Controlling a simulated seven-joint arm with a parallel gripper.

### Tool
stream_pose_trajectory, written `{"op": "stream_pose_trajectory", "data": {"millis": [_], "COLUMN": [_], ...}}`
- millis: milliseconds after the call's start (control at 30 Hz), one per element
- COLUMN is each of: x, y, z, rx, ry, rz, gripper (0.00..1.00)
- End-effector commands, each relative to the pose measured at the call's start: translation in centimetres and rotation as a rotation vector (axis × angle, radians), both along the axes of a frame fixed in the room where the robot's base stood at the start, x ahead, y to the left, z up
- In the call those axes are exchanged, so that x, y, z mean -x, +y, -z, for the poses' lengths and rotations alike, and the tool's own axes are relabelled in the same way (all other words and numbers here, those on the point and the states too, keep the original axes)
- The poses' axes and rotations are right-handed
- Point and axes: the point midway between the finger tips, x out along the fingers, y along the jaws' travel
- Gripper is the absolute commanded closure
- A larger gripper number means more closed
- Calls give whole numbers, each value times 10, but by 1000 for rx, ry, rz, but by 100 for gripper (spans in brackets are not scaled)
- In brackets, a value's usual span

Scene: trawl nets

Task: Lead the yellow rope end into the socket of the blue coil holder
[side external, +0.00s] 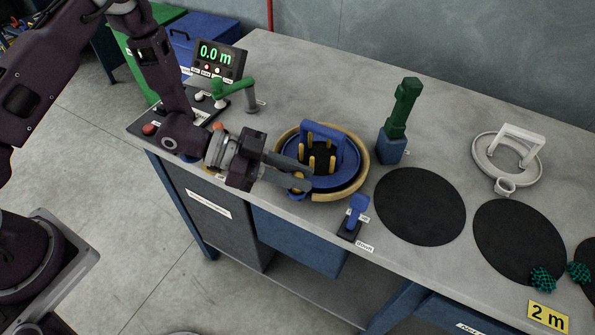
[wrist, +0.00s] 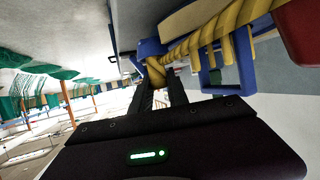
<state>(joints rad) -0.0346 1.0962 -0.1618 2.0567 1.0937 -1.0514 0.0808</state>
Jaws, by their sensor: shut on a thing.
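The blue coil holder (side external: 345,181) stands on the grey bench, with an upright blue handle and yellow pegs in its middle. Thick yellow rope (side external: 364,160) lies around it. My gripper (side external: 306,185) reaches in from the left at the holder's near-left edge. In the wrist view, my gripper (wrist: 160,88) is shut on the yellow rope end (wrist: 155,70), and twisted rope (wrist: 215,32) runs from it to the upper right. A blue part of the holder (wrist: 150,46) is right beside the rope end. I cannot tell whether the tip is inside the socket.
A small blue lever (side external: 357,207) stands just right of the holder near the front edge. A dark green tool in a blue block (side external: 391,146) is behind right. A green crank (side external: 234,87) and display (side external: 217,58) are behind left. Black round mats (side external: 420,206) lie to the right.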

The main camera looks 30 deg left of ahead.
Motion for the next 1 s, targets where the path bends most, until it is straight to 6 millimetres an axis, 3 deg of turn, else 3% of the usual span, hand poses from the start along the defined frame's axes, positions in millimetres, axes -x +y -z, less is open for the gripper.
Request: {"op": "stream_pose_trajectory", "data": {"millis": [200,233,367,667,1000], "x": [0,0,0,0,22], "y": [0,0,0,2,54], "z": [4,4,4,3,-20], "rx": [1,0,1,0,0], "ry": [-1,-2,-1,0,-1], "rz": [0,-1,0,-1,-3], "gripper": [100,78,54,54,54]}}
